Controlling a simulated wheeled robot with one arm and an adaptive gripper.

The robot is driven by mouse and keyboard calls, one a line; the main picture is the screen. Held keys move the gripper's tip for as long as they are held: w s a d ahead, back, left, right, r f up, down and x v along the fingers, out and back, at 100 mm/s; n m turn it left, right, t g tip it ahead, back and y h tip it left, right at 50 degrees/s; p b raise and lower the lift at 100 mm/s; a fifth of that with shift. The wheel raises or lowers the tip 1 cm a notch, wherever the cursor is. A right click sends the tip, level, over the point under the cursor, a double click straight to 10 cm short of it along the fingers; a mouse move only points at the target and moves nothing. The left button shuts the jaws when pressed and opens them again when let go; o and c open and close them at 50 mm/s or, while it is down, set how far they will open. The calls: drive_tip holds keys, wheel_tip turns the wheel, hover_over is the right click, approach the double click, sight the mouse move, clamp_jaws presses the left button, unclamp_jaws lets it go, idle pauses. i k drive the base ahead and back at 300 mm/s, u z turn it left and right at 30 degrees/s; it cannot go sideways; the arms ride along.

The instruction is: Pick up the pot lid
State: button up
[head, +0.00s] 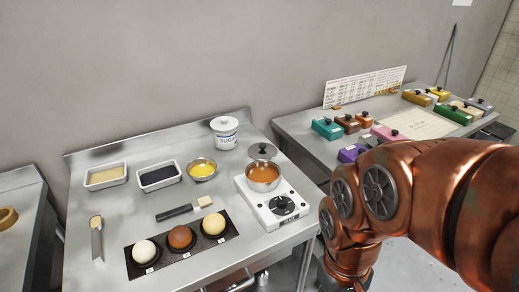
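The pot lid (262,151) is a round grey metal lid with a dark knob. It is on the left steel table near its right edge, just behind the pot (263,184). The pot is metal, holds an orange-brown liquid and stands on a white hotplate (285,212). My copper-coloured arm fills the right front of the head view, to the right of the hotplate. My gripper does not show, so its opening and contents are unseen.
A white sugar jar (225,135) stands behind the lid, to its left. A metal bowl with yellow contents (202,170), two trays, a brush (184,209) and a dark mat with three dough balls share the table. Several coloured boxes with knobs stand on the right table (295,128).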

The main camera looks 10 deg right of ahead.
sight(261, 151)
drive_tip(key=u, duration=4.05)
drive_tip(key=k, duration=2)
drive_tip(key=z, duration=1.7)
drive_tip(key=i, duration=0.5)
drive_tip(key=u, duration=0.1)
